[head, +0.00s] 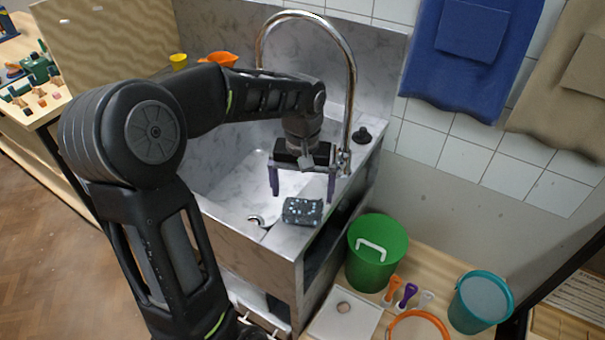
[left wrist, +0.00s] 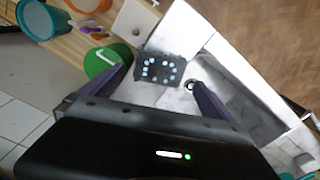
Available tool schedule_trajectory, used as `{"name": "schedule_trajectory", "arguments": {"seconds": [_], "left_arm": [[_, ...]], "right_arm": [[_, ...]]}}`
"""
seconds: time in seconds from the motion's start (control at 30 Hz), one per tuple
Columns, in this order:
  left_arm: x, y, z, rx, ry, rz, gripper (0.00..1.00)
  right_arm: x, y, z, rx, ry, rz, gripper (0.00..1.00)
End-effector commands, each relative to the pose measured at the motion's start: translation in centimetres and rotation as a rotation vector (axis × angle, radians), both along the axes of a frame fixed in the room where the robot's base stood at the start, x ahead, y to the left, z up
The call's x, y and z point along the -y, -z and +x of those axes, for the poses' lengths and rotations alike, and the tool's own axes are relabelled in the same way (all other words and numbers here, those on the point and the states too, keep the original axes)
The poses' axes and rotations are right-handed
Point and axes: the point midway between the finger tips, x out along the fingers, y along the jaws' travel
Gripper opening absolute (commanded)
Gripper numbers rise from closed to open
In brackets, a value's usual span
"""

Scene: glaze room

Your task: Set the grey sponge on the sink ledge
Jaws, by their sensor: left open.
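The grey sponge (head: 302,211), dark and speckled with pale dots, lies on the marble sink ledge (head: 285,236) at the front right corner of the sink. It also shows in the left wrist view (left wrist: 159,67), beyond the fingertips. My left gripper (head: 302,196) is open and empty. Its two fingers point down over the sink's right side, just behind the sponge in the head view. In the left wrist view the fingers (left wrist: 142,92) are spread wide, with the sponge between and ahead of them. My right gripper is not in view.
A tall curved tap (head: 351,85) rises at the sink's back right, close to my left gripper. A black stopper (head: 362,135) sits on the right ledge. A green bucket (head: 376,252) and a teal bucket (head: 481,301) stand on a lower wooden surface at right.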

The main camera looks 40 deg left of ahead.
Motion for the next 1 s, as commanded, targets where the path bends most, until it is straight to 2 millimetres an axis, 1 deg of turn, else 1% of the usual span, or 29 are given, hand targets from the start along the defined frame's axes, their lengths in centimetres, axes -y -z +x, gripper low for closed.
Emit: {"name": "schedule_trajectory", "arguments": {"seconds": [0.03, 0.1, 0.2, 0.3, 0.43, 1.0], "left_arm": [[0.0, -1.1, 0.1, 0.006, -0.001, 0.002, 1.00], [0.0, -2.5, 0.1, 0.004, -0.001, 0.000, 1.00], [0.0, -4.1, 0.1, 0.004, 0.000, 0.001, 1.00], [0.0, -5.1, 0.0, 0.002, 0.000, 0.001, 1.00], [0.0, -5.5, 0.0, -0.001, 0.000, 0.000, 1.00], [0.0, -5.5, 0.0, -0.001, 0.000, 0.000, 1.00]], "right_arm": [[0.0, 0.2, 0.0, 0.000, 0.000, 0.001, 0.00], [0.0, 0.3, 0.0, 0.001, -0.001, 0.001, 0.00], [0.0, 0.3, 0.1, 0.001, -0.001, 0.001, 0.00], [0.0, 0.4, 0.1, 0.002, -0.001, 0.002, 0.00], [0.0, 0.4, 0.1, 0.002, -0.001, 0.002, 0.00], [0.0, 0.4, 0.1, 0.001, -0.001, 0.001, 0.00]]}}
